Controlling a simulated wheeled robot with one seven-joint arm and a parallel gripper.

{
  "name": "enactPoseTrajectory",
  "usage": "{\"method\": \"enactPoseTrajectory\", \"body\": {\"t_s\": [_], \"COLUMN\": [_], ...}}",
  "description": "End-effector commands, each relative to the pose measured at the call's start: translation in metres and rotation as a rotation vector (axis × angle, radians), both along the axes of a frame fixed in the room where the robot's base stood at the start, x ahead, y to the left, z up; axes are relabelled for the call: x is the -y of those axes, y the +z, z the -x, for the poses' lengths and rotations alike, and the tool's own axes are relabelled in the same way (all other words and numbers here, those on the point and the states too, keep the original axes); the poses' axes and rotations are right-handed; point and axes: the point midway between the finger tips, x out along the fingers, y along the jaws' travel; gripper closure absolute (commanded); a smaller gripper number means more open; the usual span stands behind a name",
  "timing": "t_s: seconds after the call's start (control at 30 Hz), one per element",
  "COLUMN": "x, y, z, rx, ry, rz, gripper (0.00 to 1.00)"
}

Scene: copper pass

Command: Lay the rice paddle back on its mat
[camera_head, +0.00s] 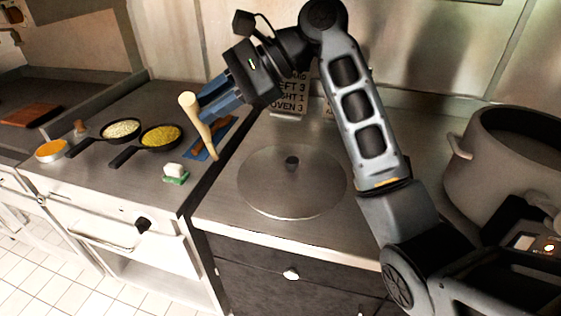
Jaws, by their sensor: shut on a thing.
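The pale wooden rice paddle (203,130) is held nearly upright and slightly tilted, its thicker end up and its thin end pointing down. My gripper (204,108), with blue fingers, is shut on the upper part of the paddle. A blue mat (203,154) lies on the counter behind and below the paddle, near the counter's right edge. The paddle and fingers cover part of it. Something brown (221,127) lies on the mat; I cannot tell what it is. I cannot tell whether the paddle's lower tip touches anything.
A white and green sponge (175,173) sits in front of the mat. Two black pans, one with yellow food (160,137) and one with pale food (120,129), stand left. A round lid (291,182) lies on the right counter. A large pot (505,165) stands far right.

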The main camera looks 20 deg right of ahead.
Motion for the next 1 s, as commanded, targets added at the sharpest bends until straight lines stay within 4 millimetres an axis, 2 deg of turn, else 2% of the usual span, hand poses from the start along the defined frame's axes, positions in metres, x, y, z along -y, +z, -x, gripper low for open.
{"method": "enactPoseTrajectory", "body": {"t_s": [0.03, 0.1, 0.27, 0.47, 0.57, 0.67, 0.77, 1.0], "x": [0.022, 0.049, 0.102, 0.132, 0.153, 0.180, 0.217, 0.304], "y": [-0.012, -0.026, -0.052, -0.064, -0.073, -0.083, -0.097, -0.126], "z": [-0.005, -0.009, -0.011, -0.010, -0.008, -0.004, 0.004, 0.039], "rx": [0.006, 0.015, 0.044, 0.069, 0.087, 0.114, 0.152, 0.254], "ry": [0.004, 0.023, 0.074, 0.112, 0.135, 0.167, 0.205, 0.267], "rz": [0.075, 0.175, 0.384, 0.506, 0.587, 0.690, 0.823, 1.099], "gripper": [1.00, 1.00, 1.00, 1.00, 1.00, 1.00, 1.00, 1.00]}}
